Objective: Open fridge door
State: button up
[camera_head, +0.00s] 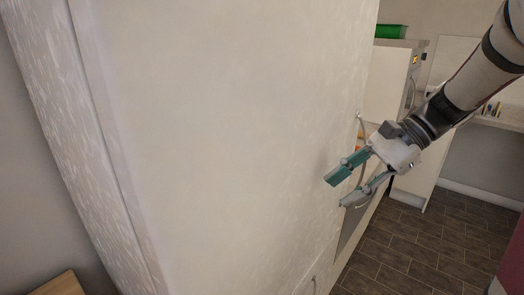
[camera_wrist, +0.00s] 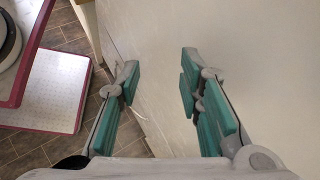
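A large pale, textured panel that looks like the fridge (camera_head: 220,130) fills the left and middle of the head view. It also fills the right side of the wrist view (camera_wrist: 255,45), and no gap at a door edge shows. A thin, pale curved bar (camera_head: 359,128), perhaps a handle, shows at its right edge, partly hidden by my gripper. My gripper (camera_head: 342,190) is open, its green-padded fingers in front of the panel's right part. In the wrist view, nothing is between the fingers (camera_wrist: 158,82); I cannot tell whether they touch the panel.
A white cabinet (camera_head: 386,80) with a green box (camera_head: 390,31) on top stands behind at the right. A counter (camera_head: 490,122) runs along the back wall. Dark tiled floor (camera_head: 420,250) is open at lower right. A red-edged white surface (camera_wrist: 55,85) lies left in the wrist view.

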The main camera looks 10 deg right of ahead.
aim_at(363, 167)
jog(key=w+d+f+m+t+y+b, duration=0.1)
jog(key=w+d+f+m+t, duration=0.2)
jog(key=d, duration=0.5)
jog(key=d+f+m+t+y, duration=0.15)
jog(key=d+m+t, duration=0.25)
jog(key=d, duration=0.4)
jog(key=w+d+f+m+t+y+b, duration=0.1)
jog(key=w+d+f+m+t+y, duration=0.2)
jog(key=d, duration=0.6)
jog(key=shift+m+h, duration=0.6)
jog(key=shift+h, duration=0.05)
jog(key=x, duration=0.4)
jog(key=r+x, duration=0.1)
jog(key=x, duration=0.3)
jog(key=s+a+x, duration=0.1)
jog(key=x, duration=0.4)
jog(key=shift+d+r, duration=0.1)
jog(key=shift+r, duration=0.15)
grip_shut()
